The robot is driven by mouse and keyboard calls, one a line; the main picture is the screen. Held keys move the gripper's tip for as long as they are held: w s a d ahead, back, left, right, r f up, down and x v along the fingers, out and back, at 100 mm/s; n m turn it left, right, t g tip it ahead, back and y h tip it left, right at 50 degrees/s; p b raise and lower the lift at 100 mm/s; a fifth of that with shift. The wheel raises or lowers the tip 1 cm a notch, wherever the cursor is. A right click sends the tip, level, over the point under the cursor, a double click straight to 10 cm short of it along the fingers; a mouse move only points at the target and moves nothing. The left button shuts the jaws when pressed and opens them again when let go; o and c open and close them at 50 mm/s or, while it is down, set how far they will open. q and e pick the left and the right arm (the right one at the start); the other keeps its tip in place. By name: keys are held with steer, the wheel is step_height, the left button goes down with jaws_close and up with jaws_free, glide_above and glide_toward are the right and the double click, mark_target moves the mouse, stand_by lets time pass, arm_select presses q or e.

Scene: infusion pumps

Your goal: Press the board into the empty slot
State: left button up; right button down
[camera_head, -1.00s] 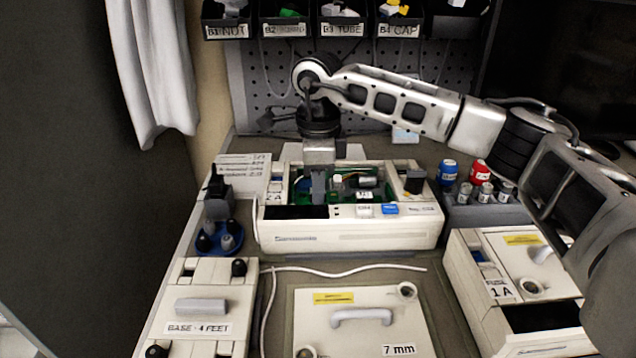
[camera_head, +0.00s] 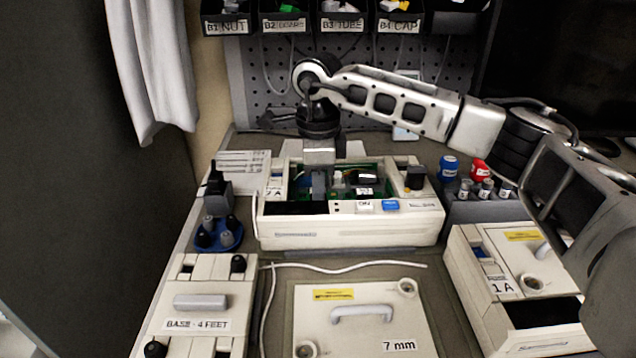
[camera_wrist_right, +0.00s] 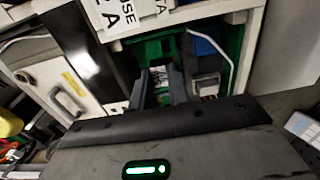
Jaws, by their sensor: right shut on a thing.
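The open pump case (camera_head: 300,228) is a cream box at the middle of the bench. Green circuitry (camera_head: 345,187) with dark and white parts shows inside it. My right gripper (camera_head: 318,188) points straight down into the left part of the opening. In the right wrist view my right gripper (camera_wrist_right: 165,90) has its two dark fingers close together inside the case, shut on the board (camera_wrist_right: 164,99), of which only a little green shows between them. The fingers and case walls hide the board's lower edge and the slot, so I cannot tell how deep it sits. My left gripper is out of view.
A closed cover with a handle (camera_head: 362,314) lies in front. A second pump (camera_head: 480,285) stands at right, a base part (camera_head: 200,303) at left. A blue round stand (camera_head: 218,236) and a dark rack of bottles (camera_head: 480,213) flank the case. Labelled bins (camera_head: 340,22) hang behind.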

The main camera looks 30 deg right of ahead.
steer(key=shift+f, duration=0.2)
steer(key=c, duration=1.3)
jaws_free()
steer(key=shift+o, duration=0.2)
steer(key=shift+r, duration=0.15)
step_height(320, 180, up, 7)
steer(key=p, duration=0.5)
